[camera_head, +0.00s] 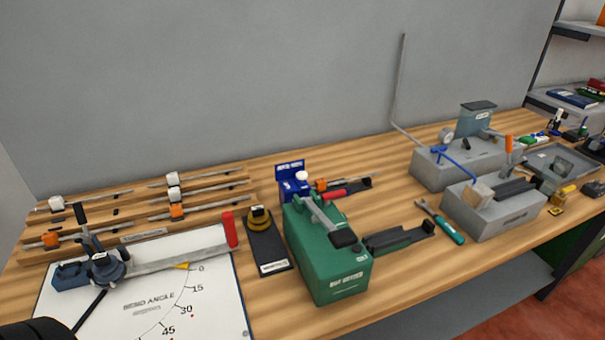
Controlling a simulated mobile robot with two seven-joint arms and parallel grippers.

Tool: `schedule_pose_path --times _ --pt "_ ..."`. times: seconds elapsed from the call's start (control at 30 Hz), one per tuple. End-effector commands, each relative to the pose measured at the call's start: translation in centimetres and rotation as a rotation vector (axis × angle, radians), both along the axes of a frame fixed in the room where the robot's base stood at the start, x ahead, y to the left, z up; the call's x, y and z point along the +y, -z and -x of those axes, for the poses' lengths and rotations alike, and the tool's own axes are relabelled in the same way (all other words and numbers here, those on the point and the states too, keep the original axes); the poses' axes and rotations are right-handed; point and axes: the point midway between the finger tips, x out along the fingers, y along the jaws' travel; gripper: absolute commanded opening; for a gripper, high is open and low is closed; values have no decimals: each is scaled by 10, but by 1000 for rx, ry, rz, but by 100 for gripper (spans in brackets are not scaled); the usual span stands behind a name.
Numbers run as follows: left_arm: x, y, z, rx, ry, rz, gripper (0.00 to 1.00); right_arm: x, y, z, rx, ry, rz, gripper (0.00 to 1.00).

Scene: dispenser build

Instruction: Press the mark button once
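No button with a readable "mark" label shows; the small print is too blurred to read. A black plate (268,248) on the bench bears a round yellow and black knob-like part (259,214) and a small white label. Neither of my grippers can be seen. A dark rounded shape at the lower left corner may be part of my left arm.
A bend-angle board (150,301) with a blue bender (92,270) and a red-ended lever (230,229) lies at front left. Wooden racks (130,212) with rods stand behind it. Grey blocks (492,211) and a green-handled tool (444,225) are at right. Bare wood (400,280) shows at front right.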

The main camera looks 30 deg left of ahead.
Motion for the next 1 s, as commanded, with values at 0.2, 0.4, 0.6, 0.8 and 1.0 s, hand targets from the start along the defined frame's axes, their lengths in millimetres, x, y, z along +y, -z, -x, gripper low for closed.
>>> schedule_pose_path --times 0.2,0.4,0.6,0.8,1.0 --pt "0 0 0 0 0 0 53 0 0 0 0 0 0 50" --pt "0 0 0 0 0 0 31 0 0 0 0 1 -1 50" --pt "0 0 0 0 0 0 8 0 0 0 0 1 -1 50" --pt "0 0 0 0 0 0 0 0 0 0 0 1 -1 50" --pt "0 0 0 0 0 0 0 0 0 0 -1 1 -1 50"
